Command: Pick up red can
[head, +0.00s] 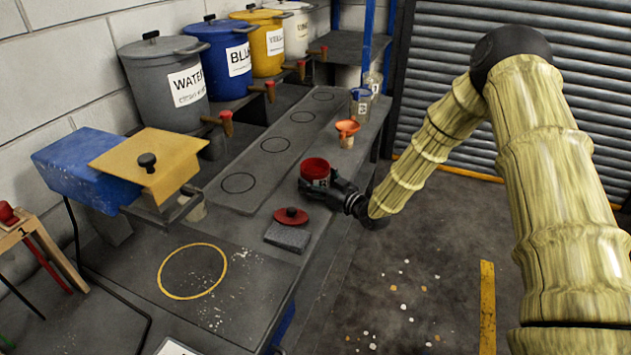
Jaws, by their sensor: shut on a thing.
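The red can (316,171) is at the bench's right side in the head view. It looks like an open-topped red container with a dark label area on its side. My gripper (322,186) reaches it from the right and is shut around its side. The gripper's fingers partly hide the lower part of the can. I cannot tell whether the can's base touches the bench. A red lid (291,215) with a dark knob lies on a grey block (287,237), nearer than the can.
An orange funnel (347,128) on a small jar and clear bottles (361,99) stand behind the can. Large drums with taps line the back: grey (137,90), blue (205,75), yellow (258,62) and white. A yellow ring (193,244) marks a bare patch of bench at front left.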

